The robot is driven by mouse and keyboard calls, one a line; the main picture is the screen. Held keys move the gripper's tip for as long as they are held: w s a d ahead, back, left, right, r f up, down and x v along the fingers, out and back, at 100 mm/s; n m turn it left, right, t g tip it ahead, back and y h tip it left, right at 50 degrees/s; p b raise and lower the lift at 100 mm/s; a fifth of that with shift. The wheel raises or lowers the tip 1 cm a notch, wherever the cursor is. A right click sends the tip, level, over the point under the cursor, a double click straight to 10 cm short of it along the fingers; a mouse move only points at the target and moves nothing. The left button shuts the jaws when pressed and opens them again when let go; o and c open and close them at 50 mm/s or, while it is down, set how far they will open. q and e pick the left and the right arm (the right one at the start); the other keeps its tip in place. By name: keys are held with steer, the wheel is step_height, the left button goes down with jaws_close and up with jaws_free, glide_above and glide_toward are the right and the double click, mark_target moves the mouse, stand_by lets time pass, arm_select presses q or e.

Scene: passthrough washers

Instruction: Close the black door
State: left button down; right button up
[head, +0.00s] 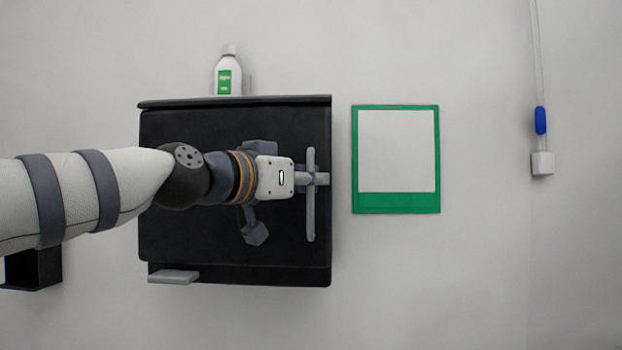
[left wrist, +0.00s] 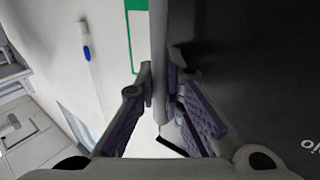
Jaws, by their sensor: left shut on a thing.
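The black door (head: 225,130) fills most of the front of a black box on the wall in the head view. How far it stands open I cannot tell. Its upright grey handle (head: 310,225) is near the door's right edge. My left gripper (head: 318,179) reaches across the door and is shut on the handle. In the left wrist view the handle (left wrist: 158,25) runs between the purple-padded fingers of the left gripper (left wrist: 159,75), with the dark door face (left wrist: 270,65) to the right. My arm hides the door's middle left. My right gripper is not in view.
A white bottle (head: 229,75) with a green label stands on top of the box. A green-framed white panel (head: 397,209) hangs right of the door. A blue item on a cord (head: 540,121) is farther right. A grey ledge (head: 173,277) sticks out at the lower left.

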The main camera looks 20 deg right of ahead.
arm_select(q)
steer(key=shift+w+r, duration=0.1)
steer(key=shift+r, duration=0.05)
steer(key=c, duration=1.7)
jaws_free()
steer(key=v, duration=1.2)
